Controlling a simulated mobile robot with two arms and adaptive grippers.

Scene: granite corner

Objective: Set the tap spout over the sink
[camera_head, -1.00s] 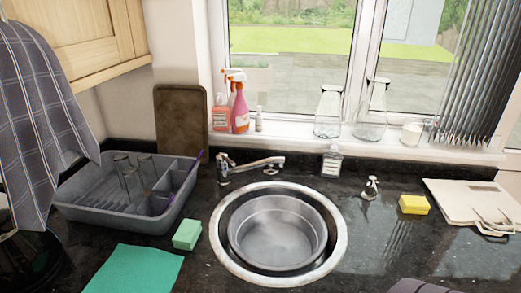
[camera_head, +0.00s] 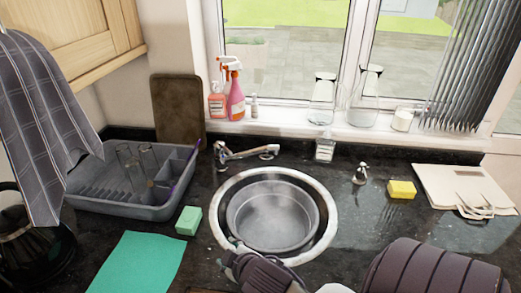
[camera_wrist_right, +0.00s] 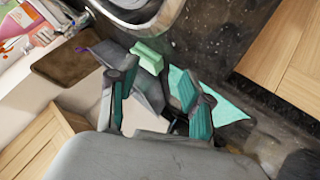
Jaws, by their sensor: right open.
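The chrome tap (camera_head: 245,152) stands behind the sink. Its spout points right, running along the back of the rim rather than out over the middle of the bowl. The round steel sink (camera_head: 328,225) is set in the black counter, with a round metal basin in it. My right gripper (camera_head: 238,252) is at the sink's front edge, well short of the tap. In the wrist view (camera_wrist_right: 155,80) its fingers are spread and empty. My left gripper is out of view.
A grey dish rack (camera_head: 110,205) with glasses, a green sponge (camera_head: 188,220) and a green cloth (camera_head: 138,262) lie left. A soap bottle (camera_head: 325,148), small dispenser (camera_head: 361,174), yellow sponge (camera_head: 401,189) and board (camera_head: 465,185) are right. Spray bottles (camera_head: 234,95) stand on the sill.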

